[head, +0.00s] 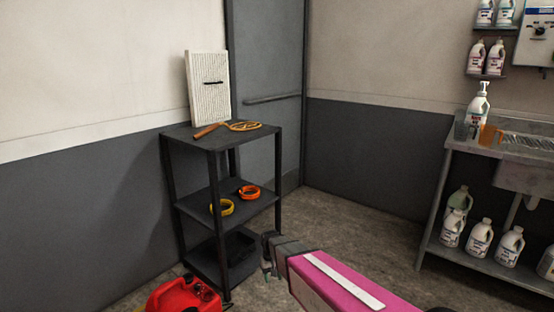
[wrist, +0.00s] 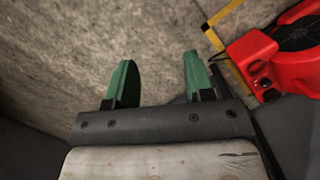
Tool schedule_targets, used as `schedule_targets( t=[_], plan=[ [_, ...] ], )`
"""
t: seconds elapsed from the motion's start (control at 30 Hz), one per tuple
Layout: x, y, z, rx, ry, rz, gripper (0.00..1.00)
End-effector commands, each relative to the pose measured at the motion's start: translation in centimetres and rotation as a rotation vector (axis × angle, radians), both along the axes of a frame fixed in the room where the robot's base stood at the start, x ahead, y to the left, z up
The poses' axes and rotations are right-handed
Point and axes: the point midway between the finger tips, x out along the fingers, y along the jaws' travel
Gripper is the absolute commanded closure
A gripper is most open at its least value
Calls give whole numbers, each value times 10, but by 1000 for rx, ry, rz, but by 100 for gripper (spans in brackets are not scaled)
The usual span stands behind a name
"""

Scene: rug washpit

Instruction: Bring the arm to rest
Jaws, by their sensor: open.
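My gripper (wrist: 157,85) shows in the wrist view with its two green fingers spread apart and nothing between them. Concrete floor lies beyond the fingers. In the head view my arm reaches in from the bottom, with a pink link, and my gripper (head: 267,268) is at its far end, low in front of the dark shelf unit (head: 248,142). I cannot tell from the head view how close the gripper is to the shelf.
A red machine (head: 183,297) stands on the floor left of my gripper; it also shows in the wrist view (wrist: 252,57). The shelf holds a wooden-handled beater (head: 243,126), a white panel (head: 208,88), a yellow ring (head: 222,207) and an orange ring (head: 249,192). A sink bench (head: 436,200) with bottles stands right.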

Motion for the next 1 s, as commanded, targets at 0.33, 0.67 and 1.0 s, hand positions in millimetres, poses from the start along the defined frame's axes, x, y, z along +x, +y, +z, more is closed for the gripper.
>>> schedule_targets(
  t=[0.33,0.67,1.0],
  plan=[
    [-53,-146,92,24,-129,-198,52],
    [-85,-206,130,26,-198,-294,52],
    [-84,-209,131,26,-200,-298,57]
  ],
)
